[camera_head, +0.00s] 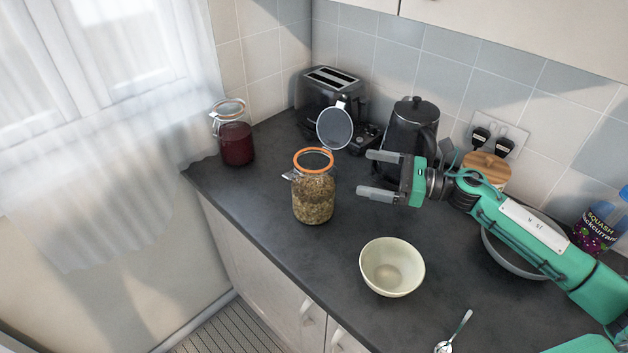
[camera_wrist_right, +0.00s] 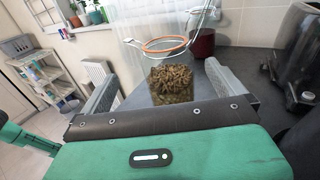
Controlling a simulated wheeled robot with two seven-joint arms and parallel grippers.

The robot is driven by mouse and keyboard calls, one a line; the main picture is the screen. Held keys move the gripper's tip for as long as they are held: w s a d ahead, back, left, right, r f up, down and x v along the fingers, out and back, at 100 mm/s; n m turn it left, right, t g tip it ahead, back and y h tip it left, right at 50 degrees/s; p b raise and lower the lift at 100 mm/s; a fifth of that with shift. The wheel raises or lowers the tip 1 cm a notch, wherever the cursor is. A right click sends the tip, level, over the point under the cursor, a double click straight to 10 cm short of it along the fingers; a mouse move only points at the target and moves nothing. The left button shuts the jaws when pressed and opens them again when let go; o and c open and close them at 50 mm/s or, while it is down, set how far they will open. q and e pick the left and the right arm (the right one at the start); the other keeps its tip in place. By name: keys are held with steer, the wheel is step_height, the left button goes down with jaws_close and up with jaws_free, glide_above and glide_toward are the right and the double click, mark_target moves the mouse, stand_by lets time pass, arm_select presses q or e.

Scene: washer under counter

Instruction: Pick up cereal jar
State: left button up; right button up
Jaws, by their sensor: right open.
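The cereal jar (camera_head: 313,198) is clear glass with an orange seal and brown-green cereal inside. It stands upright on the dark counter with its round lid (camera_head: 335,126) swung open. My right gripper (camera_head: 370,174) is open and empty, to the right of the jar and apart from it, with its fingers pointing at it. In the right wrist view the jar (camera_wrist_right: 172,82) shows ahead between the two open fingers. My left gripper is not in view.
A pale bowl (camera_head: 392,268) and a spoon (camera_head: 453,333) are at the front. A red jar (camera_head: 236,144) stands back left. A toaster (camera_head: 331,98), black kettle (camera_head: 410,128) and wooden-lidded container (camera_head: 487,168) are behind. A squash bottle (camera_head: 601,222) and dark bowl (camera_head: 513,250) are right.

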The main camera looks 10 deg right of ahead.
mark_target(331, 164)
steer(key=p+x, duration=0.3)
steer(key=x, duration=0.2)
steer(key=p+x, duration=0.3)
steer(key=x, duration=0.3)
steer(key=shift+w+a+f+p, duration=0.1)
steer(key=shift+w+f+p, duration=0.1)
steer(key=shift+w+p, duration=0.15)
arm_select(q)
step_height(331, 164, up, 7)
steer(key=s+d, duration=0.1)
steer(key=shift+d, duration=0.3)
arm_select(e)
steer(key=shift+w+a+f, duration=0.2)
steer(key=shift+a, duration=0.15)
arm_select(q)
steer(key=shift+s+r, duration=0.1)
arm_select(e)
steer(key=c, duration=1.7)
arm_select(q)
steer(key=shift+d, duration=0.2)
arm_select(e)
steer(key=shift+r, duration=0.1)
steer(key=shift+c, duration=1.2)
steer(key=shift+r, duration=0.1)
